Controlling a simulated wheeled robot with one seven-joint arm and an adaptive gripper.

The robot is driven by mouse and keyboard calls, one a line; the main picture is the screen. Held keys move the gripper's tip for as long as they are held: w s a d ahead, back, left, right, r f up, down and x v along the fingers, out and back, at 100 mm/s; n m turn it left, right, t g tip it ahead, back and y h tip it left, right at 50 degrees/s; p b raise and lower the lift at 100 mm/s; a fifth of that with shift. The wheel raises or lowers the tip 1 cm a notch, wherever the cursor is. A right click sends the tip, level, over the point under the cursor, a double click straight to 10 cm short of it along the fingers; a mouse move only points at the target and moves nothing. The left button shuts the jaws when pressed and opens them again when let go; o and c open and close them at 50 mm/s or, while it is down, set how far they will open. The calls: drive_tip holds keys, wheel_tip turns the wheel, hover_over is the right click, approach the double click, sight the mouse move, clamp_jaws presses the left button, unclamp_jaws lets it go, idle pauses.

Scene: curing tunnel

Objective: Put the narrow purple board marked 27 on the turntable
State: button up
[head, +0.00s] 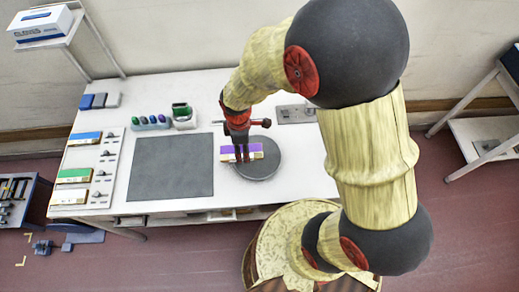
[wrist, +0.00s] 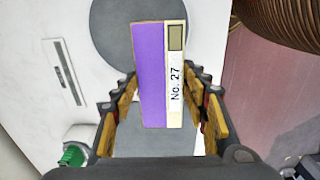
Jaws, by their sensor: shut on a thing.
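The narrow purple board marked "No. 27" (wrist: 150,75) has a white label strip along one side. My gripper (wrist: 163,105) is shut on it, with a finger on either side. In the head view the board (head: 257,148) lies across the left part of the round dark grey turntable (head: 262,168), and my gripper (head: 242,158) comes down on it from above. In the wrist view the turntable (wrist: 112,35) is behind the board and partly hidden by it. I cannot tell whether the board touches the turntable.
A dark square mat (head: 170,167) lies left of the turntable on the white table (head: 320,178). Blue, green and white boards (head: 72,176) line the table's left side. Small coloured items (head: 150,122) stand at the back. A grey plate (head: 296,113) lies at the back right.

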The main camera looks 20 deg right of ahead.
drive_tip(key=d+f, duration=0.2)
drive_tip(key=w+d+f, duration=0.1)
drive_tip(key=d+f, duration=0.3)
drive_tip(key=shift+w+f+b, duration=0.15)
drive_tip(key=shift+w+b, duration=0.2)
drive_tip(key=shift+w, duration=0.05)
drive_tip(key=shift+w+d+f, duration=0.1)
drive_tip(key=shift+d+f, duration=0.05)
drive_tip(key=shift+f, duration=0.75)
drive_tip(key=shift+d+f, duration=0.15)
drive_tip(key=shift+f, duration=0.7)
drive_tip(key=shift+f+b, duration=0.25)
drive_tip(key=shift+b, duration=0.05)
drive_tip(key=o, duration=1.2)
drive_tip(key=shift+c, duration=0.2)
drive_tip(key=shift+r, duration=0.15)
